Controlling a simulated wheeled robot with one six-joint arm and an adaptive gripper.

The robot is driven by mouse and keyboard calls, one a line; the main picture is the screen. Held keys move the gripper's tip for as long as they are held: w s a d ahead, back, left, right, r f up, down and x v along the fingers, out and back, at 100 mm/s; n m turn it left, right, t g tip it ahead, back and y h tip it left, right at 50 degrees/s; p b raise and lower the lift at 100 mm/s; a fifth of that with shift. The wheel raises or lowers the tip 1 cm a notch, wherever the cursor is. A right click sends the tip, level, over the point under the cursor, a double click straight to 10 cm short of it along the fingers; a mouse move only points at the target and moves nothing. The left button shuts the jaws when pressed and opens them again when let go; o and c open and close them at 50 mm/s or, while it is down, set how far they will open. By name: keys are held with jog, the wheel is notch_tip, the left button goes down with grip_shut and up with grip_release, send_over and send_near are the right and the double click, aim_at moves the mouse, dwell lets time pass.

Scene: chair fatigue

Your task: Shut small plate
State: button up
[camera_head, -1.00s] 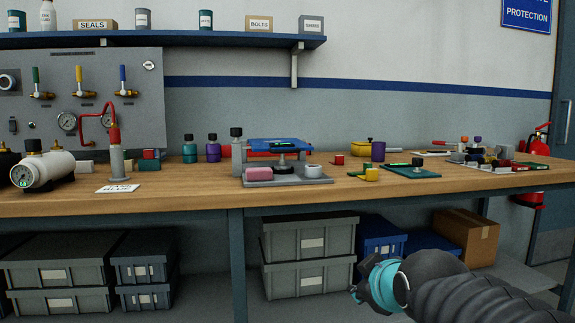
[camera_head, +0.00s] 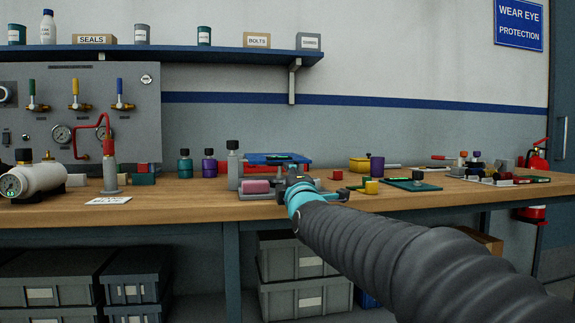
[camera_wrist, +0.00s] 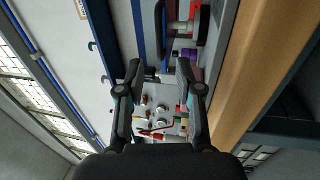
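The blue plate (camera_head: 278,157) sits raised above a grey base (camera_head: 231,195) on the wooden bench, beside a grey post with a black knob (camera_head: 232,146). A pink block (camera_head: 256,186) lies on the base below it. My gripper (camera_head: 296,184) is at the front of this fixture, below the plate, and hides part of the base. In the wrist view my gripper (camera_wrist: 160,68) has its two fingers apart with nothing between them. I cannot tell whether it touches the fixture.
A white gauge cylinder (camera_head: 36,182) and a red-topped stand (camera_head: 110,170) are at the left. A yellow block (camera_head: 371,187) and a dark green board (camera_head: 412,185) are close at the right. A shelf (camera_head: 200,57) hangs above. Grey bins (camera_head: 300,295) stand beneath the bench.

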aim_at(276, 165)
jog(key=p+x, duration=0.1)
jog(key=x, duration=0.9)
jog(key=shift+w, duration=0.2)
grip_shut()
